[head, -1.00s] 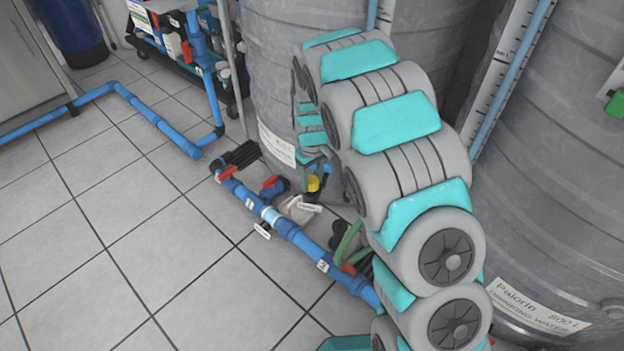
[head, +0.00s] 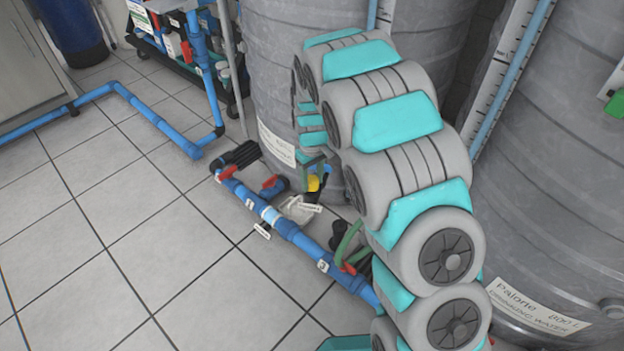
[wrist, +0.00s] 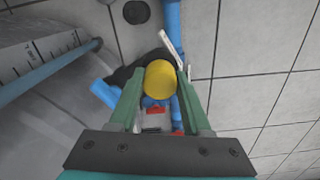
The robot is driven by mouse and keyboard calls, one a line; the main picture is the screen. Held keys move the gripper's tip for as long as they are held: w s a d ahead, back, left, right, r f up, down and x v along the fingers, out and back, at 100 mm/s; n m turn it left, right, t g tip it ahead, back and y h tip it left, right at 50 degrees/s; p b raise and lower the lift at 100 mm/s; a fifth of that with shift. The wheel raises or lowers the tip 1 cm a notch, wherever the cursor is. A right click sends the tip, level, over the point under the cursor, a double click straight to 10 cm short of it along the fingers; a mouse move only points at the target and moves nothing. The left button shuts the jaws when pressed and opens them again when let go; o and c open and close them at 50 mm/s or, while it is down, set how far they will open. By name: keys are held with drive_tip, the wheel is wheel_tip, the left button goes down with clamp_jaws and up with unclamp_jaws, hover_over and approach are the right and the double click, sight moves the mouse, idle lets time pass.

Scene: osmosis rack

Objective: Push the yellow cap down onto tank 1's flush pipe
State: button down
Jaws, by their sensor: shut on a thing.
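The yellow cap (wrist: 160,79) sits between the two green fingers of my gripper (wrist: 158,88) in the wrist view, and the fingers are shut on it. In the head view the cap (head: 313,183) is a small yellow spot close to the foot of the left tank (head: 285,100), partly hidden by my gripper (head: 314,170). Tank 1's flush pipe is not clearly visible. A blue pipe piece (wrist: 104,93) shows beside the cap in the wrist view. Whether the cap touches the pipe cannot be told.
A blue floor pipe (head: 290,232) with red valve handles (head: 270,182) and white tags runs in front of the tanks. A second grey tank (head: 560,180) stands at the right. The tiled floor (head: 130,240) at the left is clear.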

drive_tip(key=shift+f, duration=0.4)
drive_tip(key=shift+c, duration=1.4)
unclamp_jaws()
wheel_tip(320, 180, up, 7)
drive_tip(key=shift+w+r, duration=0.1)
drive_tip(key=shift+r, duration=0.35)
